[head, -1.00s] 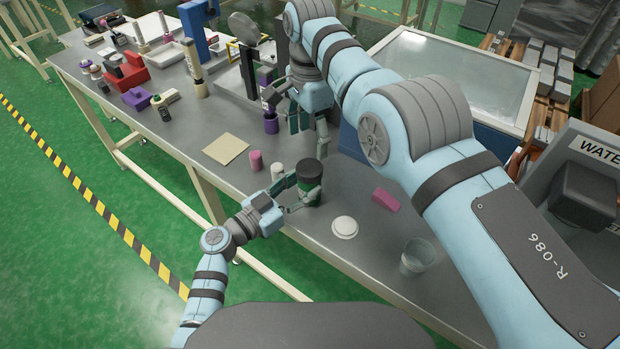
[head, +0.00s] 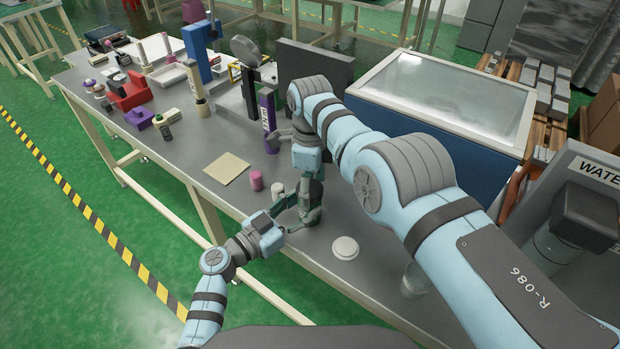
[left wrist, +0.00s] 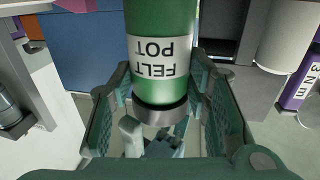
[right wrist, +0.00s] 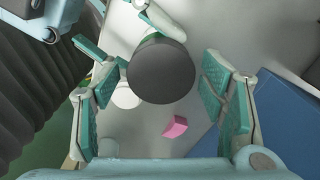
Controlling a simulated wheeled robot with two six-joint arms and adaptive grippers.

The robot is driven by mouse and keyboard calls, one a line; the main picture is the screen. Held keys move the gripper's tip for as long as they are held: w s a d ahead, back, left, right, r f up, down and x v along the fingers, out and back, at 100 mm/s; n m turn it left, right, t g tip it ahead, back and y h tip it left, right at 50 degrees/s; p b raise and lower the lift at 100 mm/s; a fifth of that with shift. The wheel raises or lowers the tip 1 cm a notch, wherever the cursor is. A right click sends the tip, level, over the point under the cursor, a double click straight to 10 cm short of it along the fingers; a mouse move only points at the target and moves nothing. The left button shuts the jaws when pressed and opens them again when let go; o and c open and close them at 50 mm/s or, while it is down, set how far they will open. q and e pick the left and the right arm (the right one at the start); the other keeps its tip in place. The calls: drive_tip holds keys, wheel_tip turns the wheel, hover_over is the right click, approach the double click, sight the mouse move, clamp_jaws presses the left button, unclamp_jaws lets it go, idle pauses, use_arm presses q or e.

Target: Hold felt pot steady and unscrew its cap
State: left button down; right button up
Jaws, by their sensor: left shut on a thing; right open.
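The felt pot (left wrist: 163,20) is a green cylinder with a white label, which reads upside down in the left wrist view. My left gripper (head: 300,214) is shut on the pot, with a finger on each side of it. A grey band (left wrist: 160,114) shows at the end of the pot. The dark round cap (right wrist: 162,70) is seen from above in the right wrist view. My right gripper (right wrist: 160,92) is open above it, its fingers on either side and apart from it. In the head view my right gripper (head: 309,178) partly hides the pot.
A white disc (head: 345,247) lies in front, and a pink block (right wrist: 175,126) is near. A blue-sided box (head: 440,125) is at the right.

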drive_tip(key=shift+c, duration=0.6)
drive_tip(key=c, duration=1.1)
drive_tip(key=n, duration=1)
drive_tip(key=shift+n, duration=0.4)
drive_tip(key=n, duration=0.7)
drive_tip(key=shift+r+n, duration=0.1)
drive_tip(key=shift+n, duration=0.3)
drive_tip(key=n, duration=0.5)
drive_tip(key=o, duration=1.3)
